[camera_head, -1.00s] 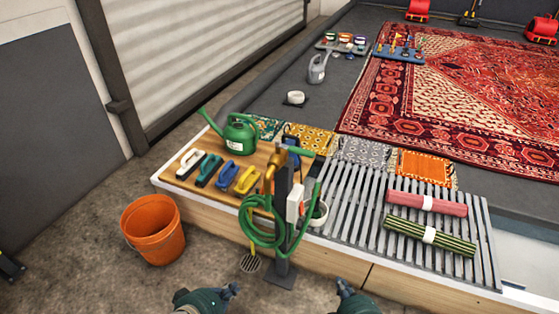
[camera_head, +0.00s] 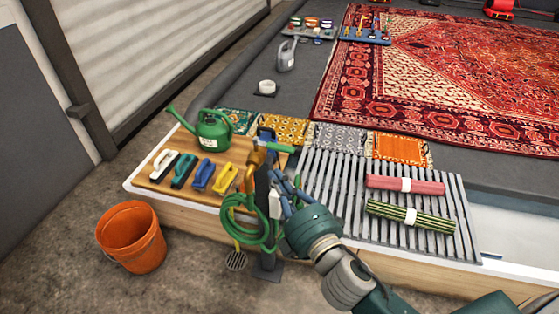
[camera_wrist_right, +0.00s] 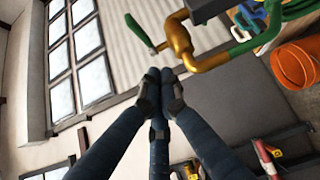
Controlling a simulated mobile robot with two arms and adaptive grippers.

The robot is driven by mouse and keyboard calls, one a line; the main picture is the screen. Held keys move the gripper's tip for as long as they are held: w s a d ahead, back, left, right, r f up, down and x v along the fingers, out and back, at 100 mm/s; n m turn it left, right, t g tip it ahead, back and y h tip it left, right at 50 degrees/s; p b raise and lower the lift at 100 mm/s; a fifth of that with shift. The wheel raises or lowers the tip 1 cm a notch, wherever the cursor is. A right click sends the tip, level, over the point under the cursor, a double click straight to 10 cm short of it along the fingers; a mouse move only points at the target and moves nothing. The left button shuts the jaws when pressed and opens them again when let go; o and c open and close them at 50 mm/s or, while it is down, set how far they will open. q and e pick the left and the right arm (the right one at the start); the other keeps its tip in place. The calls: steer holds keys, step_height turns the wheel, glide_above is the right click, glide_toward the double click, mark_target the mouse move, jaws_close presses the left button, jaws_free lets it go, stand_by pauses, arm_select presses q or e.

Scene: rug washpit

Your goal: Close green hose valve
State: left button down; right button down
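The green hose valve is a brass tap (camera_head: 254,160) with a green lever (camera_head: 281,149) on a dark post (camera_head: 263,200). The lever sticks out to the right in the head view. A coiled green hose (camera_head: 250,235) hangs below. In the wrist view the brass pipe (camera_wrist_right: 180,42) is ahead, with the lever (camera_wrist_right: 138,30) to its left and a green fitting (camera_wrist_right: 255,38) to its right. My right gripper (camera_head: 284,180) is just below the lever, apparently apart from it. Its fingertips (camera_wrist_right: 160,76) look close together and empty, but their opening is unclear. My left gripper is out of view.
A green watering can (camera_head: 212,130) and several brushes (camera_head: 203,175) stand on a wooden board left of the post. A slatted rack (camera_head: 340,190) with two rolled rugs (camera_head: 405,185) is to the right. An orange bucket (camera_head: 132,238) stands on the floor.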

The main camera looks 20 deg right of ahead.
mark_target(273, 145)
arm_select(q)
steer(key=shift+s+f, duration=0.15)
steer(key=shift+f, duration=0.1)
arm_select(e)
steer(key=shift+w+d, duration=0.35)
steer(key=shift+w, duration=0.5)
steer(key=shift+w+d, duration=0.35)
steer(key=shift+w, duration=0.55)
steer(key=shift+w+d, duration=0.35)
steer(key=shift+w, duration=0.5)
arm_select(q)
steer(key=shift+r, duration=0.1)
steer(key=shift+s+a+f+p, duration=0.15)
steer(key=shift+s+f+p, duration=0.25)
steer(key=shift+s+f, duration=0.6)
arm_select(e)
steer(key=shift+w+d+r, duration=0.1)
steer(key=shift+w+d, duration=0.35)
steer(key=shift+d, duration=0.15)
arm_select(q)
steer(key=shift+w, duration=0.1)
